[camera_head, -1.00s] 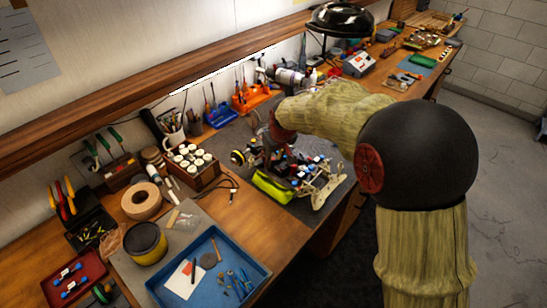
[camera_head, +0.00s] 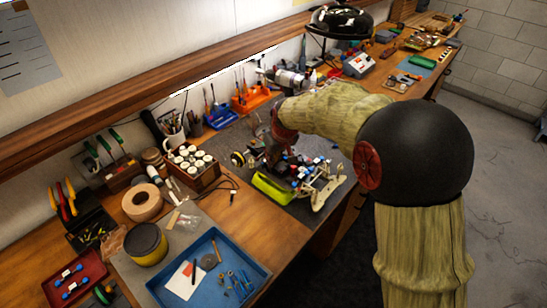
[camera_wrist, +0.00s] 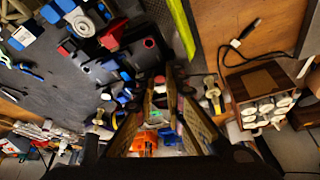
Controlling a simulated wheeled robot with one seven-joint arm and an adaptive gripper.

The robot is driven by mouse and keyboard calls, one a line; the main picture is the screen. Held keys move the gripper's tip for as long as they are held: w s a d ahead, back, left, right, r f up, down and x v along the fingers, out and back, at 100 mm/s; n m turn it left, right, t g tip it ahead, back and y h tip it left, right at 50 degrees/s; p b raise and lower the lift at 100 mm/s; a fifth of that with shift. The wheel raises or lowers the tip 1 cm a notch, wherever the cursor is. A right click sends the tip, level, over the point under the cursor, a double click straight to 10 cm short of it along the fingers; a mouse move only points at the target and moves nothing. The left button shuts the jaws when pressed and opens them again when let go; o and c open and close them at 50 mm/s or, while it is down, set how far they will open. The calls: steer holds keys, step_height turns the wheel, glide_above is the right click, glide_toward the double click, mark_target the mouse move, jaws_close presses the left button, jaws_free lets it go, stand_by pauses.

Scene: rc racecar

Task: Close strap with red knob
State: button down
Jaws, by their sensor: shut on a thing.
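The RC car (camera_head: 318,178) sits on the grey mat, with a lime-green piece (camera_head: 270,190) along its near left side. In the wrist view, the car's dark parts (camera_wrist: 97,68) and a red piece (camera_wrist: 112,38) lie left of the fingers. My gripper (camera_wrist: 163,76) points in at the car's left end, its fingers close together on something small. A small red patch (camera_wrist: 159,79), which looks like the strap's red knob, shows between the fingertips. The strap itself is mostly hidden by the fingers. In the head view my gripper (camera_head: 276,154) is dark and partly hidden behind the car.
A wooden box of white-capped jars (camera_head: 193,168) stands left of the car, with a black cable (camera_head: 232,190) between them. A blue tray (camera_head: 212,270) lies at the front. Orange (camera_head: 252,98) and blue (camera_head: 220,117) tool holders stand behind.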

steer(key=shift+f, duration=0.15)
steer(key=c, duration=2)
jaws_free()
steer(key=shift+o, duration=0.8)
steer(key=v, duration=1.2)
steer(key=shift+w+d, duration=0.2)
